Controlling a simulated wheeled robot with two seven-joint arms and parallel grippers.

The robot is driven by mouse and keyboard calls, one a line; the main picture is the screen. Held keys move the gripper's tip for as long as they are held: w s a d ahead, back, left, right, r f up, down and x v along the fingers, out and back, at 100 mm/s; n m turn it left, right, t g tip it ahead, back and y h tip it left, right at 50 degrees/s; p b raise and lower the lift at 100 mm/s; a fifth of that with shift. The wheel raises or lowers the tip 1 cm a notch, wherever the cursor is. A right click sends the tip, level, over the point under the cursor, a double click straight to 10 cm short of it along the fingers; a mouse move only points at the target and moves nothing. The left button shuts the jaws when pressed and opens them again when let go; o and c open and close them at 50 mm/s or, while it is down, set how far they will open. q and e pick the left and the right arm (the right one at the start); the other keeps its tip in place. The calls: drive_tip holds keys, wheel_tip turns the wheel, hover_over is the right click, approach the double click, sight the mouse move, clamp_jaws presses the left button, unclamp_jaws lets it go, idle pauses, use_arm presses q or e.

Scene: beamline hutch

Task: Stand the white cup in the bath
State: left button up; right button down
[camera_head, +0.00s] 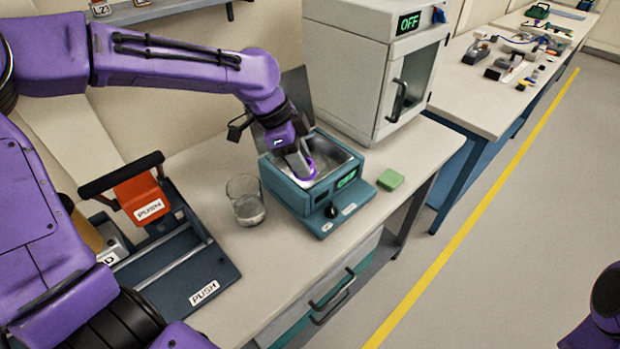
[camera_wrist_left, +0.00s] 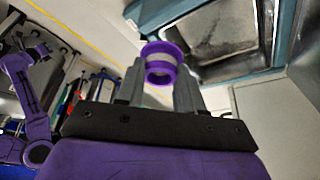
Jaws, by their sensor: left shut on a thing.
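The bath (camera_head: 285,184) is a teal box with an open metal basin, a lit display and a black knob on its front. My left gripper (camera_head: 299,160) reaches down into the bath's opening in the head view. In the left wrist view, the left gripper (camera_wrist_left: 159,85) is shut on a small round cup (camera_wrist_left: 160,72), which shows purple edges and a pale band. The bath's rim (camera_wrist_left: 284,35) and basin lie beyond it. I cannot tell whether the cup touches the basin floor. My right gripper is out of view.
A glass beaker (camera_head: 246,200) stands left of the bath, and a green block (camera_head: 390,180) lies right of it. A white oven-like cabinet (camera_head: 365,65) marked OFF stands behind. A dark press with an orange PUSH block (camera_head: 143,197) sits at the left.

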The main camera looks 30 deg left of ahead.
use_arm(q)
drive_tip(key=shift+w+a+f+p, duration=0.1)
drive_tip(key=shift+w+f+p, duration=0.1)
drive_tip(key=shift+w+p, duration=0.3)
drive_tip(key=shift+w+a+f+p, duration=0.15)
drive_tip(key=shift+w+p, duration=0.25)
drive_tip(key=shift+w, duration=0.2)
drive_tip(key=w+f, duration=0.2)
drive_tip(key=w+a+f+p, duration=0.1)
drive_tip(key=w+f, duration=0.2)
drive_tip(key=w+a+f, duration=0.1)
drive_tip(key=w+f, duration=0.1)
drive_tip(key=shift+w+a+f+p, duration=0.2)
drive_tip(key=shift+p, duration=0.2)
wheel_tip(320, 180, down, 2)
drive_tip(key=shift+s+f+p, duration=0.1)
drive_tip(key=shift+f+p, duration=0.1)
drive_tip(key=shift+p, duration=0.5)
drive_tip(key=shift+f, duration=0.3)
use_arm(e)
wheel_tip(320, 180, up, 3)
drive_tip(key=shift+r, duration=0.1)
use_arm(q)
drive_tip(key=shift+f, duration=0.15)
drive_tip(key=o, duration=1)
drive_tip(key=shift+o, duration=0.2)
